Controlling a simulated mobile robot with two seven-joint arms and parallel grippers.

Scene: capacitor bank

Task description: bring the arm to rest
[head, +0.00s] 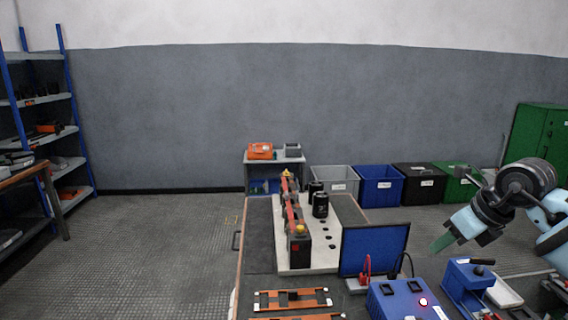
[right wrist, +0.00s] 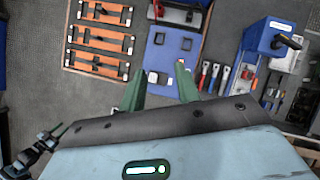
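My right arm comes in from the right in the head view. Its gripper (head: 442,243) has green fingers and hangs in the air above the right part of the bench, pointing down and left. In the right wrist view the two green fingers (right wrist: 160,88) stand apart with nothing between them. Below them lies a blue box with dark sockets (right wrist: 170,60); the head view shows it with a lit red button (head: 400,302). My left gripper is in neither view.
A white board (head: 322,262) with black capacitors (head: 320,205) lies on the bench. A blue panel (head: 373,249) stands upright beside it. Orange frames (head: 292,299) lie in front. A blue device (head: 466,275) and hand tools (right wrist: 212,76) are at the right. Bins (head: 380,186) line the back.

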